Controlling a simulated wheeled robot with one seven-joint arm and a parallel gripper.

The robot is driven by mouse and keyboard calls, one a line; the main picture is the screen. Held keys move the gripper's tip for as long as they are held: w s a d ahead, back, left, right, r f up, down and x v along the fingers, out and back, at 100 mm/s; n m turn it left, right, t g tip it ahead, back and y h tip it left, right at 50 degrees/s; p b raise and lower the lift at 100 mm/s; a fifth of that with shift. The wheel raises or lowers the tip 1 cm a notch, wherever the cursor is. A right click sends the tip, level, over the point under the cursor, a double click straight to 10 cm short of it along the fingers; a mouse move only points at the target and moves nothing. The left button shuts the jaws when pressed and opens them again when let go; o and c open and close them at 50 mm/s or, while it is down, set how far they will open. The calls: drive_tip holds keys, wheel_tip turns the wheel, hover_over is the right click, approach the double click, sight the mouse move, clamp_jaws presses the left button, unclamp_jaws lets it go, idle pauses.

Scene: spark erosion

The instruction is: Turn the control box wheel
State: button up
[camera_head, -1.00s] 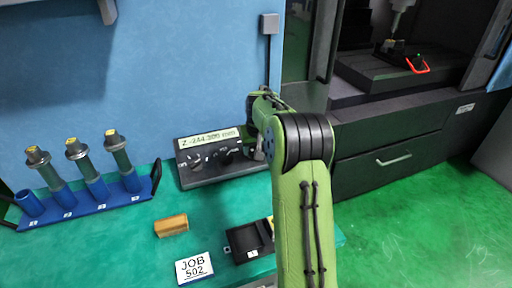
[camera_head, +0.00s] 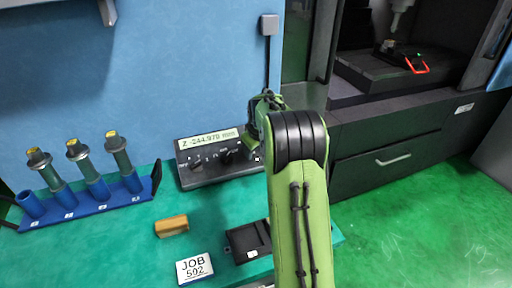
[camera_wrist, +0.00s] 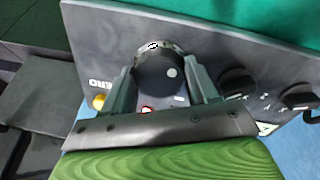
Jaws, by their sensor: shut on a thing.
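The control box (camera_head: 218,172) is a dark grey panel on the green bench against the blue wall. Its display (camera_head: 208,139) reads about Z -244.970 mm. In the wrist view the box face (camera_wrist: 110,40) carries a large black round wheel (camera_wrist: 158,72) with a pale dot. My gripper (camera_wrist: 162,85) has one finger on each side of this wheel and is shut on it. In the head view my green arm hides most of the gripper and the wheel.
Two smaller black knobs (camera_wrist: 238,82) (camera_wrist: 299,97) sit beside the wheel. A blue rack (camera_head: 95,203) with several cylindrical holders stands at left. A tan block (camera_head: 171,225), a JOB 502 card (camera_head: 195,268) and a black tray (camera_head: 246,243) lie in front. The machine (camera_head: 400,150) stands at right.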

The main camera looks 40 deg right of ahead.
drive_tip(key=n, duration=0.4)
drive_tip(key=shift+d+n, duration=0.1)
drive_tip(key=shift+n, duration=0.3)
drive_tip(key=n, duration=0.3)
drive_tip(key=shift+n+t+y+b, duration=0.3)
drive_tip(key=n, duration=0.4)
drive_tip(key=shift+d+n+b, duration=0.1)
drive_tip(key=shift+n+b, duration=0.2)
drive_tip(key=shift+b, duration=0.1)
drive_tip(key=shift+n+y+b, duration=0.3)
drive_tip(key=shift+n+b, duration=0.05)
drive_tip(key=shift+n, duration=1.25)
drive_tip(key=shift+r+n, duration=0.1)
drive_tip(key=shift+n, duration=0.2)
drive_tip(key=o, duration=1.1)
drive_tip(key=shift+c, duration=0.2)
drive_tip(key=p+v, duration=0.3)
drive_tip(key=v, duration=1.2)
drive_tip(key=shift+s+r, duration=0.15)
drive_tip(key=shift+r, duration=0.15)
